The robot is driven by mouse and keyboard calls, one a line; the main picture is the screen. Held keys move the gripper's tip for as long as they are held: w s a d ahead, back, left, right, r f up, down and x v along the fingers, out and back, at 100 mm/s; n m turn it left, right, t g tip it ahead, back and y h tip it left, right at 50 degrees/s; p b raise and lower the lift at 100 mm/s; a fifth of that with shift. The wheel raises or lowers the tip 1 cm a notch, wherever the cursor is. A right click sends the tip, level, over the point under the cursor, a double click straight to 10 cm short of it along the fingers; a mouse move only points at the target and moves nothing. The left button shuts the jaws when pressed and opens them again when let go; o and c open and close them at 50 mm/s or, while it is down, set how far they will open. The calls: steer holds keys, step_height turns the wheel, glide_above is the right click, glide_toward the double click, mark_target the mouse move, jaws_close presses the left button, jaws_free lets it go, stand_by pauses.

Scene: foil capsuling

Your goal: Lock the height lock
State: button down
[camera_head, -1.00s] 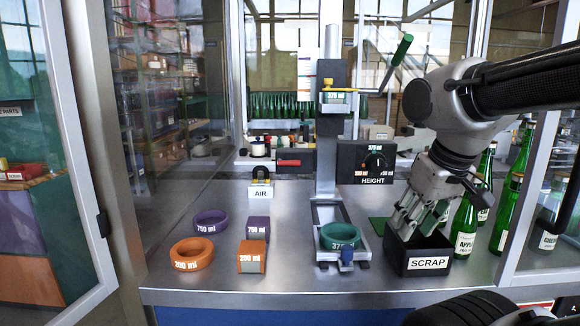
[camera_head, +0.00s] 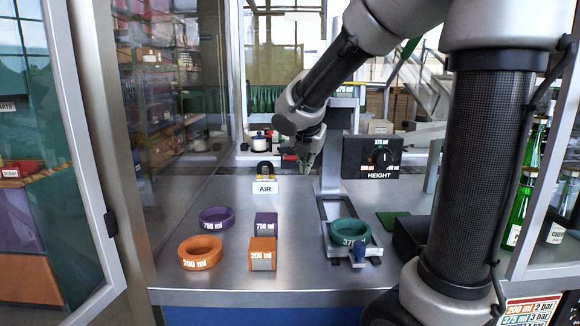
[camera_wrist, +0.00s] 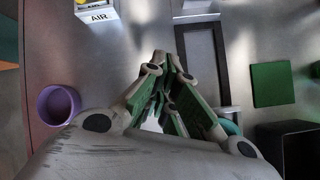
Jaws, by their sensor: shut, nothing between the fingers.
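My gripper (camera_head: 306,166) is shut and empty in the head view, just left of the steel column (camera_head: 330,172) and above the counter. Its closed fingers (camera_wrist: 165,78) also show in the wrist view, pointing away from the camera. The black HEIGHT box (camera_head: 371,158) with its dial stands right of the column.
The AIR block (camera_head: 265,186) stands left of my gripper. A green 375 ml ring (camera_head: 350,232) sits on the cradle at the column's foot. Purple (camera_head: 216,217) and orange (camera_head: 200,252) rings and two blocks lie on the left. The black scrap bin (camera_wrist: 290,148) is on the right.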

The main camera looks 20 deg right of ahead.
mark_target(295, 157)
steer(key=n, duration=0.1)
steer(key=w+n, duration=0.1)
steer(key=n, duration=0.1)
steer(key=r+n, duration=0.1)
steer(key=shift+w+a+n+t, duration=0.15)
steer(key=shift+a+n+t, duration=0.15)
steer(key=shift+a+n, duration=0.1)
steer(key=shift+f, duration=0.15)
steer(key=x, duration=1)
steer(key=shift+w+d+r, duration=0.2)
steer(key=shift+w+r, duration=0.3)
steer(key=shift+r, duration=0.35)
steer(key=shift+w+d+r, duration=0.2)
steer(key=shift+w+r, duration=0.3)
steer(key=shift+r, duration=0.4)
